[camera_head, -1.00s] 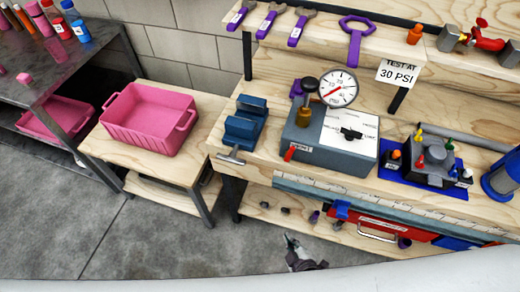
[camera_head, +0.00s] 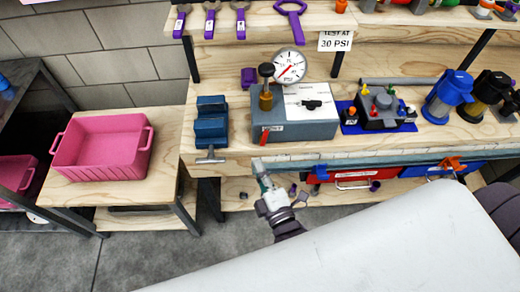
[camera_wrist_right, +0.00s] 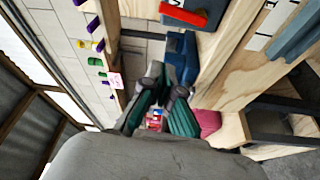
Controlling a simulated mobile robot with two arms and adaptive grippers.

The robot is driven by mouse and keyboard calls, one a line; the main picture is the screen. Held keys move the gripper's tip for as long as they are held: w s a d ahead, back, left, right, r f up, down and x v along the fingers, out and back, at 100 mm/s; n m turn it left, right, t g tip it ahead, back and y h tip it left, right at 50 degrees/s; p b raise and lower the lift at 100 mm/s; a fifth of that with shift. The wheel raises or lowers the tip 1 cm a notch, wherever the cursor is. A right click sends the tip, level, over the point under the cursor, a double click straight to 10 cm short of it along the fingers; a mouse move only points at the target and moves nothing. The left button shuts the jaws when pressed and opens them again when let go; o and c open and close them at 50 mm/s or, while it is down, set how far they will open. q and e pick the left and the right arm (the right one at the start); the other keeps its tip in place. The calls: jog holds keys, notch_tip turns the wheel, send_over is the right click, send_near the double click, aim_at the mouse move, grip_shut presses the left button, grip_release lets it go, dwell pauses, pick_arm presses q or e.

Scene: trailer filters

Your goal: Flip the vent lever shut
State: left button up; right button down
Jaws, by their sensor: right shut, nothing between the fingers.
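The grey test box (camera_head: 305,122) stands on the workbench with a gauge (camera_head: 290,67) above it and a brass valve with a black knob at its left. The red vent lever (camera_head: 264,136) is on its front face, at the left beside the VENT label (camera_head: 273,128). It slants downward. The lever also shows at the top of the right wrist view (camera_wrist_right: 185,16). My right gripper (camera_head: 260,168) is just below and in front of the bench edge, under the lever and apart from it. Its fingers are shut and empty. My left gripper is not in view.
A blue vise (camera_head: 211,125) with a handle stands left of the box. A pink bin (camera_head: 103,147) sits on a lower side table. A blue mat (camera_head: 350,122) with a small fixture lies right of the box. A ruler strip (camera_head: 390,157) runs along the bench's front edge.

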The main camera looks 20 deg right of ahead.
aim_at(264, 139)
jog(key=w+p, duration=0.2)
jog(key=w, duration=0.8)
jog(key=d, duration=0.1)
jog(key=s+d, duration=0.1)
jog(key=d, duration=0.1)
jog(key=shift+s+d+p, duration=0.2)
jog(key=shift+s+p, duration=0.1)
jog(key=shift+p, duration=0.05)
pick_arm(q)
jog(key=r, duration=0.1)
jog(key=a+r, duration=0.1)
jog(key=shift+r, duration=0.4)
pick_arm(e)
jog(key=shift+f, duration=0.1)
jog(key=shift+a, duration=0.1)
